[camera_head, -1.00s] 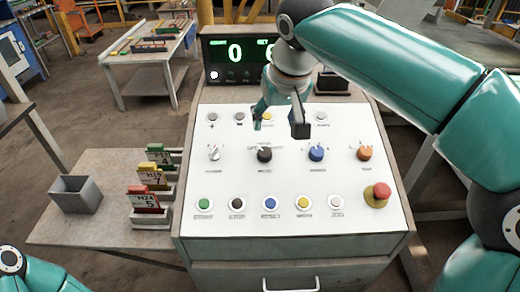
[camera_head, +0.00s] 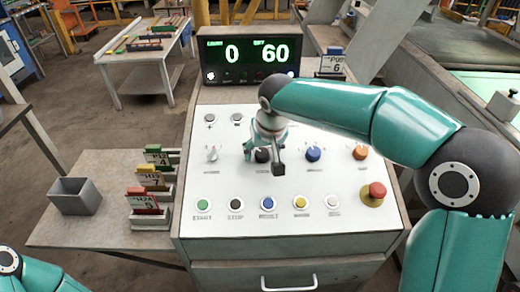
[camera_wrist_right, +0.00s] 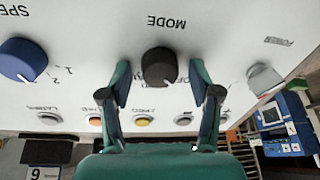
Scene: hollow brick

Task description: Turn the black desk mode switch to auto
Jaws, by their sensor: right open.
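The black mode switch (camera_head: 262,156) is a round knob on the white sloped desk panel, largely hidden by my right gripper in the head view. In the right wrist view the black knob (camera_wrist_right: 159,66) sits between the two fingers, under an upside-down MODE label. A white mark on it points to the lower right of that picture. My right gripper (camera_head: 263,162) is open, with its fingers on either side of the knob; I see a gap on each side in the wrist view (camera_wrist_right: 160,78). Its position labels are mostly hidden. My left gripper is out of view.
A blue knob (camera_head: 313,153) and an orange knob (camera_head: 361,153) are right of the switch, a grey selector (camera_head: 212,154) left. Several push buttons line the front, with a red emergency stop (camera_head: 374,191) at right. The display (camera_head: 250,55) reads 0 and 60.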

